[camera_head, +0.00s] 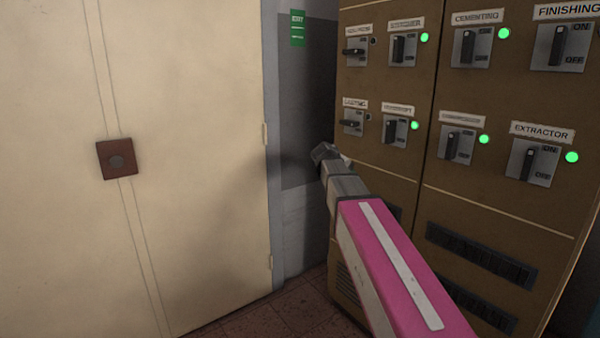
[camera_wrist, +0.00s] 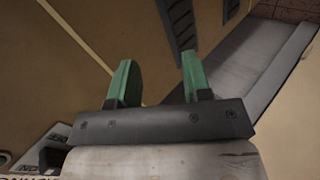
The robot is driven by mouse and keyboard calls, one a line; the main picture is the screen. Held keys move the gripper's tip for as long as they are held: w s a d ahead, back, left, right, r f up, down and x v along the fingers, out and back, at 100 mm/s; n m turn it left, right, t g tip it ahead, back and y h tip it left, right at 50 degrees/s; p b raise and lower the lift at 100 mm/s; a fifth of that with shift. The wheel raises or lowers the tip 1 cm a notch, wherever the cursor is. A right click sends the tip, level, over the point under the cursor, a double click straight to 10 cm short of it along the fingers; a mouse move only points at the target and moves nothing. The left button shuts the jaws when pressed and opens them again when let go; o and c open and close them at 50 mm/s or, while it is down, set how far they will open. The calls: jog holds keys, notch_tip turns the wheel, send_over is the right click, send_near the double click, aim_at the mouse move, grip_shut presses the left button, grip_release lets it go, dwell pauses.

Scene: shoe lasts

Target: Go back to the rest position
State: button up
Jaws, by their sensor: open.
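My gripper (camera_wrist: 158,82) shows in the wrist view with two green fingers spread apart and nothing between them. In the head view my pink and grey arm reaches up from the lower right, and its end is in front of the gap between the brown cabinet (camera_head: 432,178) and the cream door (camera_head: 200,180). The fingers cannot be made out there. The cabinet carries two rows of labelled rotary switches, among them the EXTRACTOR switch (camera_head: 535,163) and the FINISHING switch (camera_head: 562,46). Several switches have a lit green lamp beside them.
A green EXIT sign (camera_head: 298,28) hangs on the grey wall. Dark vents (camera_head: 480,256) are low on the cabinet. Tiled floor (camera_head: 280,318) shows at the bottom.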

jog(key=s+f+m+g+y, duration=0.3)
jog(key=s+f, duration=1)
jog(key=f, duration=0.3)
jog(key=s+d+f+m+g+y, duration=0.1)
jog(key=s+f+m+g+y, duration=0.1)
jog(key=s+f, duration=1.1)
notch_tip(320, 180, down, 4)
jog(key=g+y, duration=0.1)
jog(key=y, duration=0.1)
jog(key=shift+s+f+m+y, duration=0.15)
jog(key=shift+m+y, duration=0.15)
jog(key=shift+m, duration=0.1)
jog(key=shift+o, duration=0.3)
